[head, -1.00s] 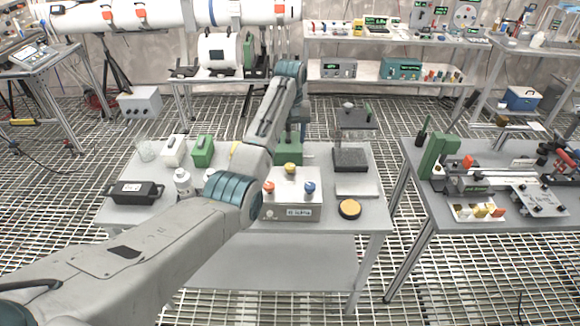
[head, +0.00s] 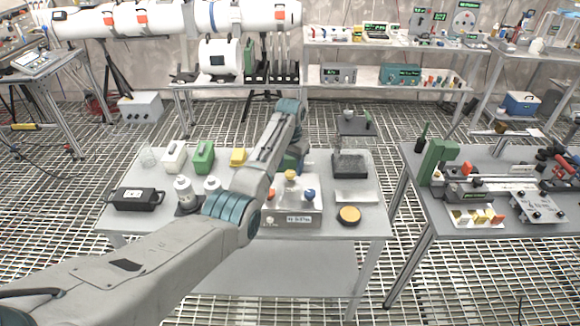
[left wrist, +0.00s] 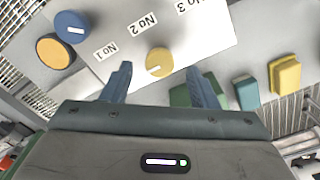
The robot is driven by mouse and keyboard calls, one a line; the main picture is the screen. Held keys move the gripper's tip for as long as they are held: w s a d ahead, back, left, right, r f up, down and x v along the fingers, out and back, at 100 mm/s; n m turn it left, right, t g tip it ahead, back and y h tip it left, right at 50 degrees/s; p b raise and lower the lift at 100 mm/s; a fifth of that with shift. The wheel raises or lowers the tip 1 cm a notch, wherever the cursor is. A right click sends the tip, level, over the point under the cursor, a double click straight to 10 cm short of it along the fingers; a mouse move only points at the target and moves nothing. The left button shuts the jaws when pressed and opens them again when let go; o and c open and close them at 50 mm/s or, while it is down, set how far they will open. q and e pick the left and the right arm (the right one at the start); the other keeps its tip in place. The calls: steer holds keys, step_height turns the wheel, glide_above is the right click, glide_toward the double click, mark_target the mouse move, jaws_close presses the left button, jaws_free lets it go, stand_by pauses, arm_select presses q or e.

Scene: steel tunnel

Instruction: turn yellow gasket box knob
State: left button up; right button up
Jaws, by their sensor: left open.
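The gasket box (head: 284,219) is a pale box on the middle table, with a label on its front. Its yellow knob (head: 291,176) stands behind a blue knob (head: 309,195) and a red knob (head: 271,194). The blue knob (left wrist: 72,26) is at upper left. My left gripper (left wrist: 160,69) is open, one fingertip on each side of the yellow knob in the picture. I cannot tell whether they touch it. My right gripper is out of view.
A yellow-topped disc (head: 349,215) lies right of the box. Behind it stands a dark block (head: 350,165). A second table stands right, across a gap.

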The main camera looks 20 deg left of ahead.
arm_select(q)
steer(key=shift+f, duration=1.15)
steer(key=c, duration=1)
steer(key=shift+r+n, duration=0.1)
steer(key=shift+n, duration=0.2)
